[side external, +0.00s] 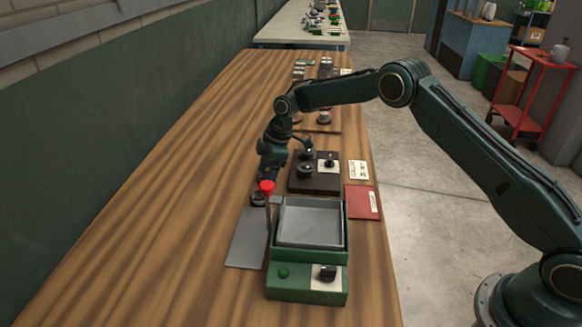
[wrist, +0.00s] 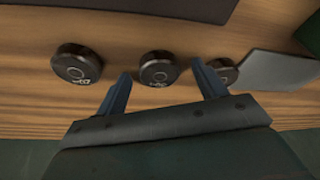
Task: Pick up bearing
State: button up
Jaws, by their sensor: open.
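In the wrist view, three dark round bearing-like pieces lie in a row on the wood: a left one (wrist: 77,63), a middle one (wrist: 157,69) and a right one (wrist: 224,72). The left and middle ones carry pale marks too small to read. My gripper (wrist: 163,80) is open and empty, its two fingertips on either side of the middle piece in the picture. I cannot tell the height between them. In the side view, my gripper (side external: 268,176) points down over the bench, and one dark round piece (side external: 258,199) shows just in front of it. The others are hidden there.
A green tester with a grey tray (side external: 310,222) and a red-topped post (side external: 267,187) stands close in front of my gripper. A grey plate (side external: 247,240) lies left of it. A dark fixture block (side external: 314,184) and red booklet (side external: 362,202) are right. The bench's left side is clear.

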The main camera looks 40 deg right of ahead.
jog(key=c, duration=1.2)
jog(key=shift+r, duration=0.1)
jog(key=shift+r, duration=5)
